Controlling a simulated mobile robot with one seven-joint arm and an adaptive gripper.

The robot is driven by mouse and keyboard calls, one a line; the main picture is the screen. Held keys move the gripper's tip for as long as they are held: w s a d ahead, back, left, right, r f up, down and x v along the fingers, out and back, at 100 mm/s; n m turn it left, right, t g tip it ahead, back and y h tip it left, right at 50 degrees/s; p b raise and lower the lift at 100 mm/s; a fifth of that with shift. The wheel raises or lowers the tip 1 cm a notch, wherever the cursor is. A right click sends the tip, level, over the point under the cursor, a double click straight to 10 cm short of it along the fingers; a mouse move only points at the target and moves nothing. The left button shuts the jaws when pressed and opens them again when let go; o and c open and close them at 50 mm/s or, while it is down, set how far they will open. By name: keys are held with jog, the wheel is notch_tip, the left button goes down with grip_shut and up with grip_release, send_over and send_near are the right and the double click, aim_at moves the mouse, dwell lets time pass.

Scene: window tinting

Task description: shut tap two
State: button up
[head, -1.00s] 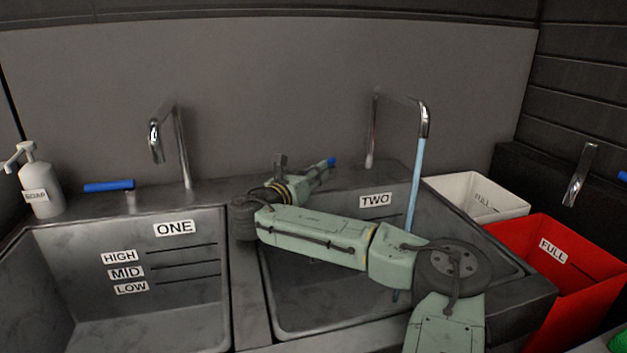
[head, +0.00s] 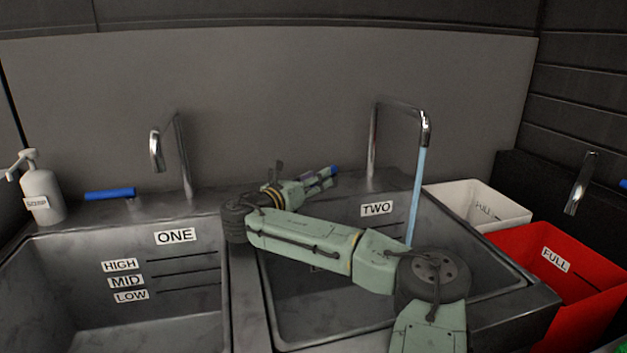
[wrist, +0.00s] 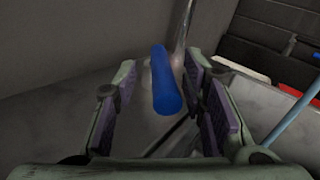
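Tap two (head: 373,140) is a chrome tap at the back of the right-hand sink, and a pale blue stream of water (head: 417,185) runs from its spout. Its blue lever handle (head: 334,169) shows just past my gripper (head: 322,182) in the head view; the rest of it is hidden by the fingers. In the wrist view the blue handle (wrist: 165,82) lies between the spread fingers of my gripper (wrist: 160,108), with gaps on both sides. My gripper is open and holds nothing. The tap's chrome post (wrist: 182,35) rises behind the handle.
Sink two (head: 490,287), labelled TWO, lies under my arm. Sink one (head: 180,285) is to the left, with its tap (head: 183,160) not running and its blue handle (head: 110,193). A soap bottle (head: 42,190) stands far left. White (head: 500,215) and red (head: 575,275) bins stand right.

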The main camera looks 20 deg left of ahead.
jog(key=shift+f, duration=0.1)
jog(key=shift+s+a, duration=0.1)
jog(key=v, duration=0.7)
jog(key=shift+s, duration=0.15)
